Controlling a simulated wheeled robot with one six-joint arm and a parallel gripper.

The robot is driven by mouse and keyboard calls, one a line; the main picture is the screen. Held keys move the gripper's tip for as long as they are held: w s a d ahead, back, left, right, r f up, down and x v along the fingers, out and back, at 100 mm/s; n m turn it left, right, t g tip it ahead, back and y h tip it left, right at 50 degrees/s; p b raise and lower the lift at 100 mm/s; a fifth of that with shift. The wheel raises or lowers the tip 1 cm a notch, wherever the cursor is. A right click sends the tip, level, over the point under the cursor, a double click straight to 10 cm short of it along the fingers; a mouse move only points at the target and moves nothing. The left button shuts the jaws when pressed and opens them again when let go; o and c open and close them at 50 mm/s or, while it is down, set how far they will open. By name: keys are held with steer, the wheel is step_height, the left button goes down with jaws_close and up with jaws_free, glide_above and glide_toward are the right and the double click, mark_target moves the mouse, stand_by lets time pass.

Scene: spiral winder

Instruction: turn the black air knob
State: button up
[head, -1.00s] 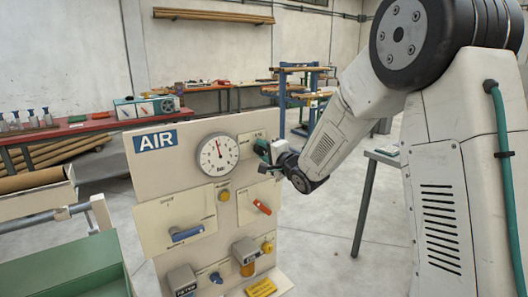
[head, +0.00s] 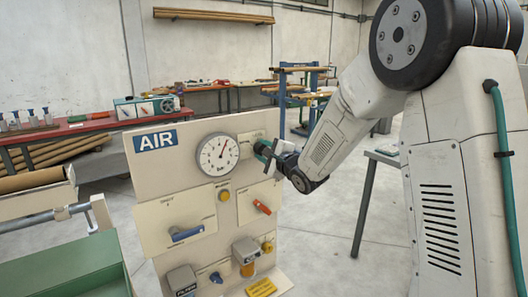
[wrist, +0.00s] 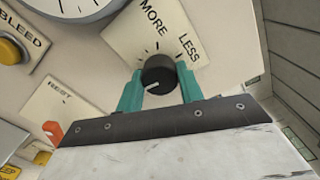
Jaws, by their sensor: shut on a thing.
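The black air knob (wrist: 158,82) sits on a pale plate marked MORE and LESS in the wrist view, with a white pointer line on its face. My gripper (wrist: 157,92) has its two green fingers on either side of the knob, shut on it. In the head view my gripper (head: 264,150) is at the upper right of the AIR panel (head: 155,165), and it hides the knob there. The round gauge (head: 218,154) is left of my gripper, its needle pointing up and slightly right.
Below the gauge are a yellow button (head: 224,196), a red-orange lever (head: 262,207) and a blue lever (head: 187,233). A green tray (head: 75,268) stands at the lower left. Open floor lies right of the panel.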

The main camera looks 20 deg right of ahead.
steer(key=shift+f, duration=0.1)
steer(key=o, duration=1)
steer(key=shift+s, duration=0.1)
steer(key=v, duration=0.7)
steer(key=shift+s+d, duration=0.15)
steer(key=shift+s, duration=0.15)
